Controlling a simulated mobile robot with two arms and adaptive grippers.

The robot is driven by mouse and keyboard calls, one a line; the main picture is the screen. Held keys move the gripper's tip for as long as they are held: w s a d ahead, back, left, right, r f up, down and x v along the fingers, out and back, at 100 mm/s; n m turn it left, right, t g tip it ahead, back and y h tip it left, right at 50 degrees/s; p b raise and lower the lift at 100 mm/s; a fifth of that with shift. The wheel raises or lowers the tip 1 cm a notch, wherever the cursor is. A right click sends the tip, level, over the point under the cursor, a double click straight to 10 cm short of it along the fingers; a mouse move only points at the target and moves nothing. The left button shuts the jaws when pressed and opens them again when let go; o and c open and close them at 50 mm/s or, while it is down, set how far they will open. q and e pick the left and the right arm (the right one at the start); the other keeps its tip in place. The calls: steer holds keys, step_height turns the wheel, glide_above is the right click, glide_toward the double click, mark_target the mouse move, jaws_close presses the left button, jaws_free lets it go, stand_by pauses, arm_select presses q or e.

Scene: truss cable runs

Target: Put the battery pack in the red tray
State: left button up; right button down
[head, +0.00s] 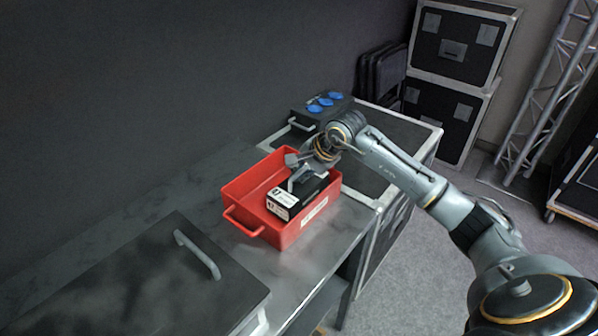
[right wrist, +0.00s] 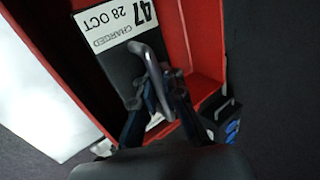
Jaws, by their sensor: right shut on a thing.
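The battery pack (head: 284,202) is a black box with a white label and a grey handle. It is inside the red tray (head: 282,237), towards its right side. In the right wrist view the battery pack (right wrist: 113,62) has a label reading "47 28 OCT CHARGED", and the red wall of the tray (right wrist: 204,38) is beside it. My right gripper (head: 296,176) is over the tray, shut on the pack's handle; its fingers also show in the right wrist view (right wrist: 160,98). I cannot tell whether the pack touches the tray floor. My left gripper is not in view.
A black box with blue sockets (head: 322,104) stands on a flight case (head: 392,127) behind the tray. A dark lid with a grey handle (head: 150,272) lies at the front left of the bench. Stacked cases (head: 455,80) and a truss (head: 545,95) stand at the back right.

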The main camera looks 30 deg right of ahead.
steer(key=c, duration=1.4)
jaws_free()
steer(key=shift+r, duration=0.15)
steer(key=shift+s+r, duration=0.2)
steer(key=b+v, duration=0.1)
steer(key=v, duration=1)
steer(key=shift+s+r, duration=0.15)
steer(key=shift+r, duration=0.05)
